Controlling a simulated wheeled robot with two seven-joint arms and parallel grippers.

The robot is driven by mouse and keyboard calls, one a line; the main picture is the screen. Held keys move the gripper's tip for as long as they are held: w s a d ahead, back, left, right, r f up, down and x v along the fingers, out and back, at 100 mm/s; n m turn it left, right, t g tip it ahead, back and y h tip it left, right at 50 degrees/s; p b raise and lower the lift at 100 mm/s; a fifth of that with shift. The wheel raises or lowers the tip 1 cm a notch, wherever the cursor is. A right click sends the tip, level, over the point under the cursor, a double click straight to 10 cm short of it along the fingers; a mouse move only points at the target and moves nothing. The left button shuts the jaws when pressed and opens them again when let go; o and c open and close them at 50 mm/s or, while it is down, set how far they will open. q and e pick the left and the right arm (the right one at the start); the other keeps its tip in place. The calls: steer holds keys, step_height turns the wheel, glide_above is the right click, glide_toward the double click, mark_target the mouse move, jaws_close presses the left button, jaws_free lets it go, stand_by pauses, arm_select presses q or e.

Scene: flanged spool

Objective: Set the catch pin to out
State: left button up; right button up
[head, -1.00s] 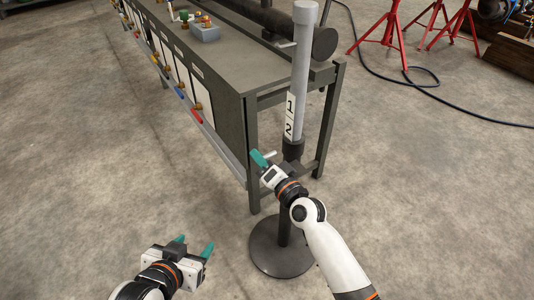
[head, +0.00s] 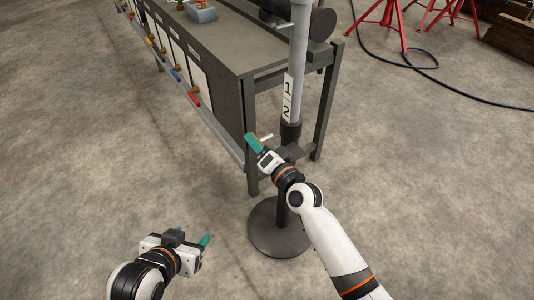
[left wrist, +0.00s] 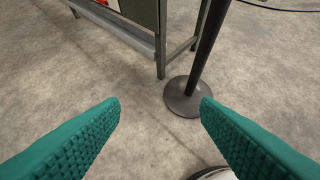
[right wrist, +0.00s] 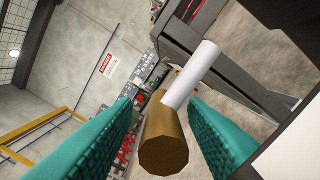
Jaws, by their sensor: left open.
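The catch pin shows in the right wrist view as a brass hexagonal knob (right wrist: 162,140) with a pale rod (right wrist: 192,72) beyond it. In the head view a small pale rod (head: 266,137) sticks out beside the dark collar (head: 290,132) on the upright post. My right gripper (head: 252,143) is at this collar. Its green fingers stand either side of the knob, with slim gaps, so it looks open around it. My left gripper (head: 206,241) is open and empty, low over the floor left of the post; its fingers are wide apart in the left wrist view (left wrist: 160,112).
The grey post (head: 299,45) carries a label with 1 and 2 (head: 287,97) and stands on a round base (head: 280,230). A grey bench (head: 225,65) is close behind and left of it. Red stands (head: 385,15) and a black cable lie farther back. The front floor is clear.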

arm_select(q)
steer(key=s+a+f+g+y+p, duration=0.1)
steer(key=s+a+f+g, duration=0.1)
steer(key=s+g, duration=0.2)
steer(key=s, duration=0.3)
steer(key=shift+s+a+f+g+p, duration=0.2)
steer(key=shift+a+f+g+p, duration=0.05)
steer(key=shift+f+g+p, duration=0.15)
arm_select(e)
steer(key=v, duration=1.1)
steer(key=shift+s, duration=0.15)
